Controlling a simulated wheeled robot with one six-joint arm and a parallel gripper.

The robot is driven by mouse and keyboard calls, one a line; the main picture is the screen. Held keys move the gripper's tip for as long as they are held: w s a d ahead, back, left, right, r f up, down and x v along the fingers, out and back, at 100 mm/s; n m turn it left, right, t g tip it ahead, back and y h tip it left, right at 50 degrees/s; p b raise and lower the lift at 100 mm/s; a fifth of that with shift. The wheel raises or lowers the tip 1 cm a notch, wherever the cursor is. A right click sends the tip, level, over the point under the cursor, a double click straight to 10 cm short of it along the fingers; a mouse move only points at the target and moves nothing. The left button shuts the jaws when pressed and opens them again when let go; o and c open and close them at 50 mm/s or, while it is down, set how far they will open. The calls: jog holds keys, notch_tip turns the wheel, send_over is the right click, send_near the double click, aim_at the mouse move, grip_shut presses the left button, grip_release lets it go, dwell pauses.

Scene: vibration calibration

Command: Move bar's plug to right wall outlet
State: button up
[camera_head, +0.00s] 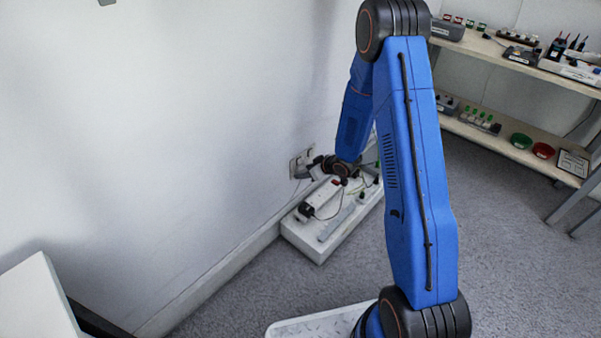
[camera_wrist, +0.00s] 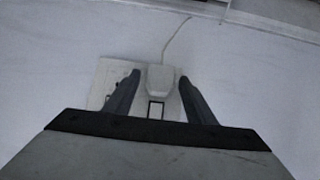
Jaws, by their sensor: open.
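A pale wall outlet plate (camera_head: 295,166) is on the white wall just above a low white platform. My gripper (camera_wrist: 158,79) is at the plate, with its two dark fingers apart. In the wrist view a white plug (camera_wrist: 161,80) stands at the outlet plate (camera_wrist: 106,78) between the fingers, with gaps at both sides. A thin pale cord (camera_wrist: 176,38) runs from the plug. Dark socket marks show at the plate's left side. The white power bar (camera_head: 322,197) lies on the platform. My wrist partly hides the plate in the head view; which outlet the plug sits in is unclear.
The white platform (camera_head: 318,247) by the wall also carries a grey strip (camera_head: 337,221), a small black item (camera_head: 304,210) and thin cables. Grey floor between is clear.

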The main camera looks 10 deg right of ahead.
jog(key=c, duration=0.9)
jog(key=shift+s+d, duration=0.5)
jog(key=shift+s, duration=0.2)
dwell(0.8)
jog(key=shift+s+d, duration=0.5)
jog(key=shift+s, duration=0.2)
jog(key=shift+s+d, duration=0.5)
jog(key=shift+s, duration=0.15)
jog(key=shift+w+d, duration=0.1)
jog(key=shift+w+d, duration=0.7)
jog(key=shift+w, duration=0.35)
jog(key=shift+w+d, duration=0.65)
jog(key=shift+w, duration=0.35)
jog(key=shift+w+d, duration=0.7)
jog(key=shift+w, duration=0.35)
